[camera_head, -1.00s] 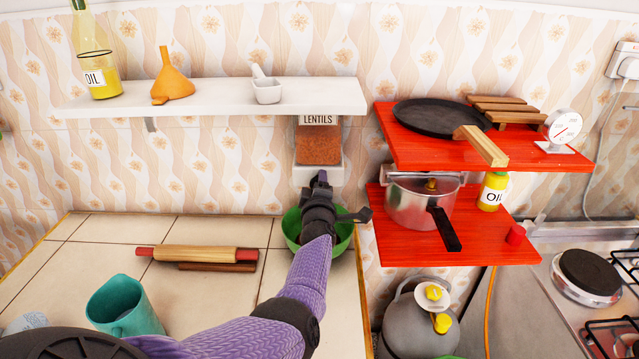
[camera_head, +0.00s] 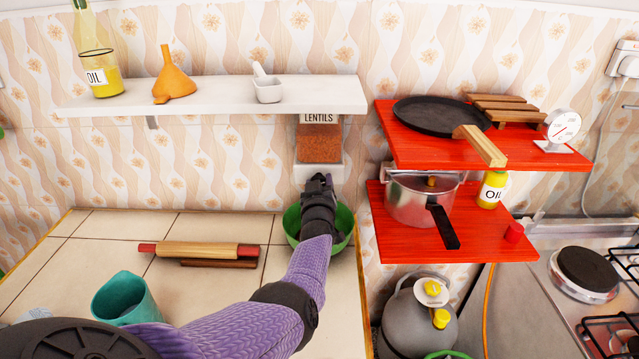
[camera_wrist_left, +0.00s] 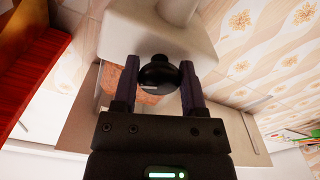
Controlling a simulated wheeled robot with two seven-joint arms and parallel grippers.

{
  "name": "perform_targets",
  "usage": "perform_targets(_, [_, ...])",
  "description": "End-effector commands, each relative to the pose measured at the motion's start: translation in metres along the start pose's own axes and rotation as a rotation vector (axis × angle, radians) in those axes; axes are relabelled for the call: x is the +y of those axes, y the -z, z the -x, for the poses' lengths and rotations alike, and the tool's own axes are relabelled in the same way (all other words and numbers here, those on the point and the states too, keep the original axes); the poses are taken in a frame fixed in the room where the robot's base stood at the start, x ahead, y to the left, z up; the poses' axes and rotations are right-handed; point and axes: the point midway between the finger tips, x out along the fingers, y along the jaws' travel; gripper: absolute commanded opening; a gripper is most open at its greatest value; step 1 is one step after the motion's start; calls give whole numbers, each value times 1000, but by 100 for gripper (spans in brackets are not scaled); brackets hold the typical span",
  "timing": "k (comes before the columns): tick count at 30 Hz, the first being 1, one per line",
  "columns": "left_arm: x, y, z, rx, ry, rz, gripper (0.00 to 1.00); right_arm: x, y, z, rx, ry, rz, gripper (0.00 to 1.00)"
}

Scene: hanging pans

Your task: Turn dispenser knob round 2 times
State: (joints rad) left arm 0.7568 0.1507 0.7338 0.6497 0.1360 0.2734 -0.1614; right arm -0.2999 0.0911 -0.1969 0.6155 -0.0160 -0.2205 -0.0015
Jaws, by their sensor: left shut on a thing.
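The lentil dispenser (camera_head: 318,146) is mounted on the wall under the white shelf, with orange lentils behind a clear front and a white base. My left gripper (camera_head: 320,182) is at the front of that base, above the green bowl (camera_head: 341,241). In the left wrist view, my left gripper (camera_wrist_left: 160,80) has its fingers on both sides of the round black knob (camera_wrist_left: 158,72), shut on it. The knob is hidden behind my gripper in the head view. The lentils (camera_wrist_left: 138,99) show partly behind the fingers. My right gripper is not in view.
Red shelves (camera_head: 410,240) with a pot (camera_head: 415,203) and a pan (camera_head: 440,115) stand close to the right. The white shelf (camera_head: 210,96) runs above. A rolling pin (camera_head: 200,249) and a teal jug (camera_head: 124,298) are on the tiled counter.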

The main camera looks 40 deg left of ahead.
Motion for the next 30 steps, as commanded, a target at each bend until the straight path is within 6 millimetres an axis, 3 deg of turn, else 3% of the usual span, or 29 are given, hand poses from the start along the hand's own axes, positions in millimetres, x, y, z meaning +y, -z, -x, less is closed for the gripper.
perform_targets(15, [-1,-2,1,-5,-1,-310,0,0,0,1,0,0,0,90])
perform_targets(30, [-2,-2,1,-5,-1,-367,0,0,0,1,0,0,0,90])
